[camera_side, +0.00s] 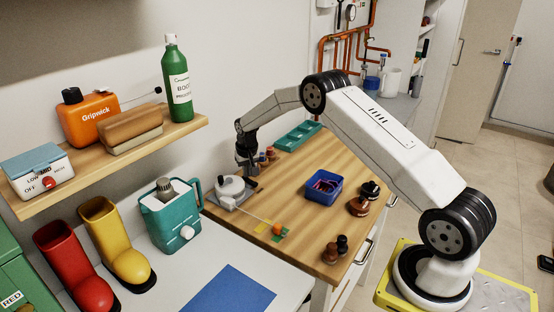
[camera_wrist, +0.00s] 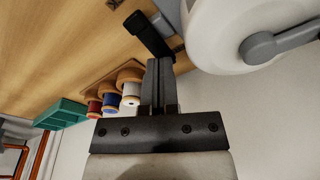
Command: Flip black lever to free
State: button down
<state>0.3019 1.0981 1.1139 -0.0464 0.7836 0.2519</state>
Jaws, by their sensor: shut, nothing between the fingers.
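The black lever (camera_wrist: 147,34) shows in the wrist view as a short dark bar over the wooden top, beside a white round vessel (camera_wrist: 212,22). A grey handle (camera_wrist: 262,46) sits on the vessel. My gripper (camera_wrist: 158,62) is shut and empty, its fingertips at the lever's near end; I cannot tell whether they touch. In the side view my gripper (camera_side: 248,168) is low, just behind the vessel.
A wooden holder with several thread spools (camera_wrist: 115,88) is close left of my fingers in the wrist view. A teal tray (camera_wrist: 62,114) lies beyond it. A blue bin (camera_side: 323,187) and dark knobbed pieces (camera_side: 359,205) stand farther right on the table.

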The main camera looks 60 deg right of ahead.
aim_at(247, 179)
jog(key=shift+f, duration=0.55)
dwell(0.4)
jog(key=shift+r, duration=3.55)
jog(key=shift+a, duration=0.1)
jog(key=s+a+r+n, duration=0.2)
jog(key=s+a+r, duration=0.1)
jog(key=s+a, duration=0.35)
jog(key=s+a+r+n, duration=0.1)
jog(key=s+a+r, duration=0.2)
jog(key=s+a, duration=0.35)
jog(key=s+a+n, duration=0.1)
jog(key=s+a, duration=0.1)
jog(key=s, duration=0.6)
jog(key=s+a+n+t, duration=0.1)
jog(key=s+a+n, duration=0.1)
jog(key=s, duration=0.7)
jog(key=shift+s+a+f+y, duration=0.15)
jog(key=shift+a+f+y, duration=0.25)
jog(key=shift+a, duration=0.4)
